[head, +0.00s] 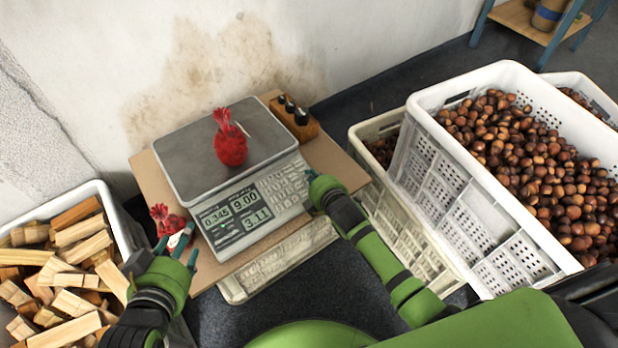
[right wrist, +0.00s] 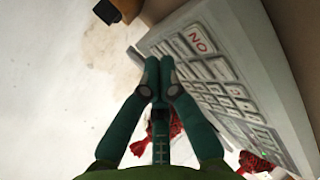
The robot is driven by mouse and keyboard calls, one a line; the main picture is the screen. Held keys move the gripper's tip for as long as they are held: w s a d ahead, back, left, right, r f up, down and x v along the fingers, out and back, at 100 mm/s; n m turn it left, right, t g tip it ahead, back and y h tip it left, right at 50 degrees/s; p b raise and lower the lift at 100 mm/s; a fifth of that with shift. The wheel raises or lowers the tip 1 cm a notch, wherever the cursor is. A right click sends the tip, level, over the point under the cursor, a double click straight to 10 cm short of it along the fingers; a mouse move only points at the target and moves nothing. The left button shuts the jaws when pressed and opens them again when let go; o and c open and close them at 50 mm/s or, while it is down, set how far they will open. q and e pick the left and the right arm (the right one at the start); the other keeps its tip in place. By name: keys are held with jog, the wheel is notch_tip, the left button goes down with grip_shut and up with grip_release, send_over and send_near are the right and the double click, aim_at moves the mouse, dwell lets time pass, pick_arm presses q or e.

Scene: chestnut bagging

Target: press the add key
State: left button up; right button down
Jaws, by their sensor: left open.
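The scale (head: 222,150) stands on a board, its display (head: 235,213) reading 0.345, 9.00 and 3.11. Its keypad (head: 283,187) is right of the display; the keys (right wrist: 215,70) also show in the right wrist view, one reading "NO". The add key cannot be made out. My right gripper (head: 316,182) is at the keypad's right edge; in the right wrist view its fingertips (right wrist: 158,75) are together and empty beside the keys. Contact cannot be told. My left gripper (head: 180,245) is open by a red bag (head: 163,214) with a white tag, left of the scale.
Another tied red bag (head: 230,145) sits on the scale's plate. A wooden block with dark stamps (head: 294,117) stands behind right. White crates of chestnuts (head: 450,185) fill the right side; a crate of firewood (head: 95,190) is at left. A wall is behind.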

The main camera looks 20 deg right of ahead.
jog(key=shift+f, duration=0.1)
jog(key=shift+w+f, duration=0.15)
jog(key=shift+f, duration=0.15)
jog(key=shift+w+a+f+b, duration=0.1)
jog(key=shift+f+b, duration=0.2)
jog(key=shift+b, duration=0.05)
dwell(0.5)
jog(key=shift+r, duration=0.1)
jog(key=shift+s+r+p, duration=0.25)
jog(key=shift+r+p, duration=0.35)
jog(key=shift+p, duration=0.35)
jog(key=r+p, duration=0.1)
jog(key=p, duration=0.1)
jog(key=s+r+p, duration=0.1)
jog(key=r+p, duration=0.2)
jog(key=p, duration=0.1)
jog(key=shift+s+d+r, duration=0.25)
jog(key=shift+d+r, duration=0.15)
